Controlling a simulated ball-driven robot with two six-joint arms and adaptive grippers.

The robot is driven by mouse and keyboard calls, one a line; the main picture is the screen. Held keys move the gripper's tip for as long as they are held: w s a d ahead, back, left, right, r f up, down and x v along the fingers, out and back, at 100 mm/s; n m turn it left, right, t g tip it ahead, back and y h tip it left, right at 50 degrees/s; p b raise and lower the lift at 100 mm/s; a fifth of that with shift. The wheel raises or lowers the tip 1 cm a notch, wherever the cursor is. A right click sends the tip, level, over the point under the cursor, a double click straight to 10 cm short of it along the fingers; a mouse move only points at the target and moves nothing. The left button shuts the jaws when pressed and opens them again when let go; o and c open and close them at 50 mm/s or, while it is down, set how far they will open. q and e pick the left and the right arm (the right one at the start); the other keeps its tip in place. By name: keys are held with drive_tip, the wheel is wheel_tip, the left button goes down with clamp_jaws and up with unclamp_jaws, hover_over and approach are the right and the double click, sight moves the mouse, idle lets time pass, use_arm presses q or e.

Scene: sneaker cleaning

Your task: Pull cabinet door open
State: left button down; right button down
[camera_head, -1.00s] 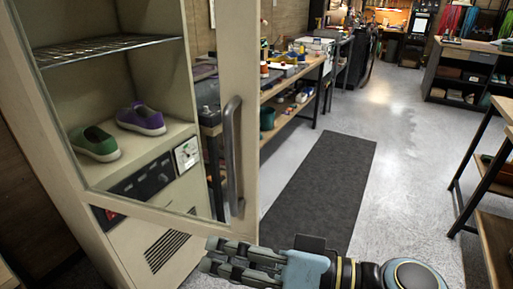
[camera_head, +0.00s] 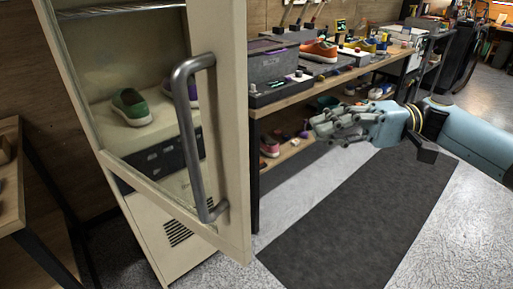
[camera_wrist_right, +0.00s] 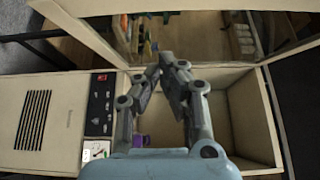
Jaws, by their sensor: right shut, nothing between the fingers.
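The beige cabinet (camera_head: 170,262) stands at the left, and its glazed door (camera_head: 232,150) is swung out towards me. The door's grey bar handle (camera_head: 188,140) is free, with no gripper on it. Through the glass I see a green shoe (camera_head: 131,108) and a purple shoe (camera_head: 193,90) partly behind the handle. My right gripper (camera_head: 316,128) is shut and empty, to the right of the door and apart from the handle. In the right wrist view its fingers (camera_wrist_right: 170,68) are together over the cabinet's open compartment (camera_wrist_right: 245,115). My left gripper is not in view.
A workbench (camera_head: 285,95) with shoes and tools runs along the wall behind my right gripper. A dark mat (camera_head: 350,215) lies on the clear floor to the right. A wooden table (camera_head: 10,205) is at the left edge.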

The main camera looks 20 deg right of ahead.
drive_tip(key=a+p, duration=0.5)
drive_tip(key=a, duration=0.8)
drive_tip(key=shift+s, duration=0.1)
